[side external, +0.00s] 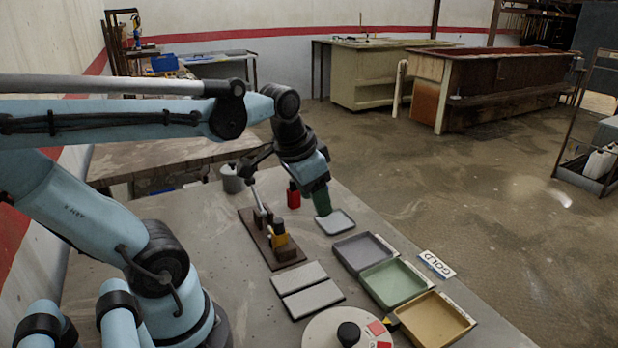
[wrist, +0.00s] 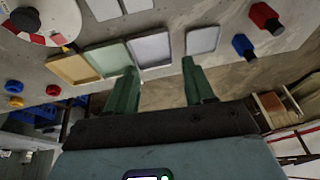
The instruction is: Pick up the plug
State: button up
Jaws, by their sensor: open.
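Which piece is the plug is not certain. A red block with a dark top (side external: 293,197) stands upright on the table, left of my gripper (side external: 322,200); it also shows at the upper right of the wrist view (wrist: 264,16). A blue piece with a dark end (wrist: 242,45) stands near it in the wrist view and is not visible in the side view. A yellow block with a dark top (side external: 279,238) sits on the brown rail board (side external: 289,254). My gripper, with green fingers, is open and empty above the table near the pale square pad (side external: 336,222); the fingers show apart in the wrist view (wrist: 160,68).
Grey (side external: 362,251), green (side external: 393,283) and gold (side external: 437,318) trays line the table's right edge. Two grey plates (side external: 307,290) lie left of them. A round dial with a black knob (side external: 348,332) is in front. A grey cup (side external: 232,180) stands behind the rail board.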

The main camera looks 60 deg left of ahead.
aim_at(279, 220)
jog(key=s+a+r+g+h, duration=0.1)
jog(key=s+a+r+g, duration=0.25)
jog(key=a, duration=0.45)
jog(key=shift+g, duration=0.25)
jog(key=shift+s+f, duration=0.15)
jog(key=shift+f, duration=2.9)
jog(key=shift+s+f, duration=0.1)
jog(key=shift+f, duration=2.9)
jog(key=shift+c, duration=0.2)
grip_shut()
